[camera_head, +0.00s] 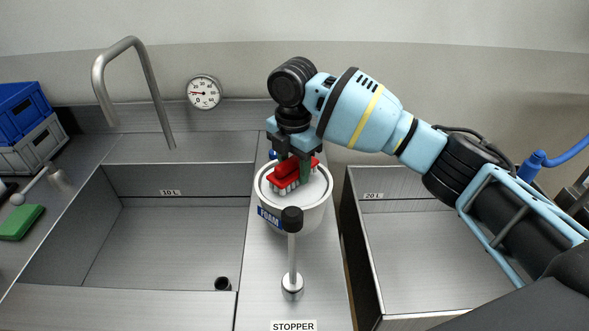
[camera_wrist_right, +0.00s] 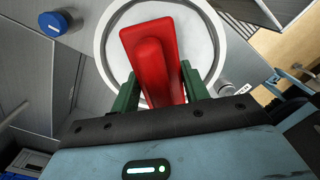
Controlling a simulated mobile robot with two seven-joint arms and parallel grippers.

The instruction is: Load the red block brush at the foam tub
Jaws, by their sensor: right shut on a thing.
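The red block brush (camera_head: 286,179) has a red block body and pale bristles pointing down. My right gripper (camera_head: 295,167) is shut on it from above, over the foam tub. In the right wrist view the red brush (camera_wrist_right: 155,55) sits between the green fingers of my right gripper (camera_wrist_right: 157,92). The foam tub (camera_head: 318,212) is a round white tub with a blue FOAM label, standing on the divider between two basins. The brush is inside the tub's rim outline, at the white foam; whether the bristles touch the foam I cannot tell. My left gripper is not in view.
A black-knobbed stopper lever (camera_head: 292,250) stands just in front of the tub. Basins lie left (camera_head: 170,240) and right (camera_head: 420,240). A tap (camera_head: 150,80) rises behind the left basin. A green block (camera_head: 21,222) and stacked crates (camera_head: 27,120) are at far left.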

